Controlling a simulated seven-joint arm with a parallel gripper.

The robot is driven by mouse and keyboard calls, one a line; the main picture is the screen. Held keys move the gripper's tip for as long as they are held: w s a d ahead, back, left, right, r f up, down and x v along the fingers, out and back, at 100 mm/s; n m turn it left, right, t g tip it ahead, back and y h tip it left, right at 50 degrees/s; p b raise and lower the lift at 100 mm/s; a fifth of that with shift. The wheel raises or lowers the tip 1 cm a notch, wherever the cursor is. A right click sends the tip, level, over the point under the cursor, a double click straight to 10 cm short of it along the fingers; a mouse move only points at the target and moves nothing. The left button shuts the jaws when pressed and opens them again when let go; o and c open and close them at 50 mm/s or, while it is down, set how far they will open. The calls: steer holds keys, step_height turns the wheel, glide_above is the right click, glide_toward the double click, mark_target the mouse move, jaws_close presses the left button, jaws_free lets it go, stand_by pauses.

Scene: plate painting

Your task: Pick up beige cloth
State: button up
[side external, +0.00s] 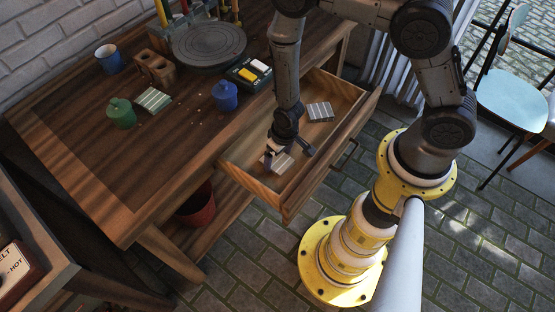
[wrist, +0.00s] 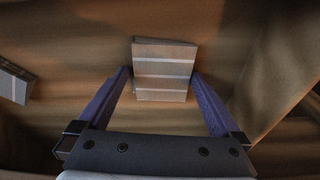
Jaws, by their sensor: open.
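A beige cloth (wrist: 165,70), folded and crossed by pale stripes, lies in the open drawer (side external: 230,165). In the side external view the same cloth (side external: 284,163) lies near the drawer's front-left end, partly hidden by my gripper. My gripper (side external: 290,153) is down inside the drawer. In the wrist view my gripper (wrist: 160,78) is open, with one finger on each side of the cloth's near part. I cannot tell whether the fingers touch it. A second striped cloth (side external: 320,111) lies farther back in the drawer; part of a cloth (wrist: 15,83) shows at the wrist view's left edge.
On the table (side external: 70,160) are a green striped cloth (side external: 154,99), a green pot (side external: 121,113), a blue pot (side external: 225,96), a blue mug (side external: 108,57), a paint box (side external: 249,72) and a round turntable (side external: 208,43). The drawer walls stand close around my gripper.

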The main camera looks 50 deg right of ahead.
steer(key=shift+f, duration=0.15)
steer(key=shift+c, duration=0.2)
steer(key=c, duration=1)
steer(key=shift+c, duration=0.2)
